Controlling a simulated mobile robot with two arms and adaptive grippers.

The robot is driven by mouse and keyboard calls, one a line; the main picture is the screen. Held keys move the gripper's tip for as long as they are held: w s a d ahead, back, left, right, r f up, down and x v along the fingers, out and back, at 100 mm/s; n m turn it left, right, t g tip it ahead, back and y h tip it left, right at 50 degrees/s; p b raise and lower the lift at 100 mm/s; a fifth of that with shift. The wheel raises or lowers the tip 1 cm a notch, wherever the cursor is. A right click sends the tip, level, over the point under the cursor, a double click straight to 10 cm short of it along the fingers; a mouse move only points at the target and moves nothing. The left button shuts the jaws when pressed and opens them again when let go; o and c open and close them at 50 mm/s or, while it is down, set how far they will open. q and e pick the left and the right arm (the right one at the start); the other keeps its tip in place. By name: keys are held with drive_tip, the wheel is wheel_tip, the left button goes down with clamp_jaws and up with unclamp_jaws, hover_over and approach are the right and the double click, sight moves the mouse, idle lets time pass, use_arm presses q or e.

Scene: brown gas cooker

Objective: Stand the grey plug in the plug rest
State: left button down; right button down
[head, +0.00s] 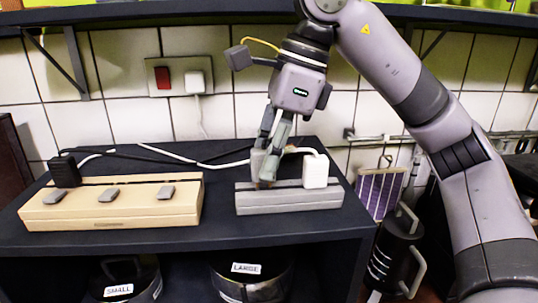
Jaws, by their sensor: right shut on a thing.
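My right gripper (267,166) points down over the left part of a long grey slotted block (290,205), which looks like the plug rest. It is shut on the grey plug (258,163), which is upright and partly hidden by the fingers. The plug's lower end is at the block's top; I cannot tell whether it is in the slot. A white plug (316,172) stands at the right end of the same block. My left gripper is not in view.
A beige strip (110,212) with three grey switches (166,192) and a black plug (64,171) stands on the left of the dark shelf (215,241). Cables run behind both blocks. Pots labelled SMALL (120,290) and LARGE (247,268) are below.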

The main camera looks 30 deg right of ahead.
drive_tip(key=shift+f+b, duration=0.65)
drive_tip(key=shift+f, duration=0.25)
drive_tip(key=c, duration=1.4)
unclamp_jaws()
drive_tip(key=shift+r, duration=0.1)
drive_tip(key=v, duration=1.2)
